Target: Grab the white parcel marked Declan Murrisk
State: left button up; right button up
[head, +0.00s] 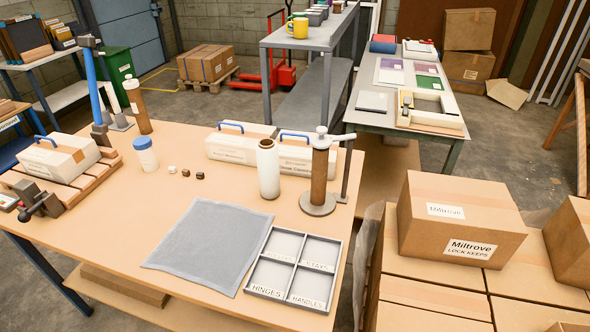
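Three white parcel-like boxes with blue handles are on the wooden workbench (180,225). One white box (75,160) sits on a slatted wooden rack at the left. A second white box (232,150) lies at the back middle of the bench. A third white box (297,152) is beside it on the right, partly hidden by a white bottle and a brown cylinder. They carry small dark print, too small to read, so I cannot tell which is marked Declan Murrisk. Neither of my grippers is in view.
A white bottle (268,168), a brown cylinder on a round stand (319,175) and a blue-capped jar (146,155) stand on the bench. A grey cloth (205,240) and a divided tray (296,237) lie in front. Cardboard boxes (455,225) are stacked at right.

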aim_at(61, 157)
jog(key=u, duration=1.5)
jog(key=i+j, duration=0.15)
jog(key=j, duration=0.25)
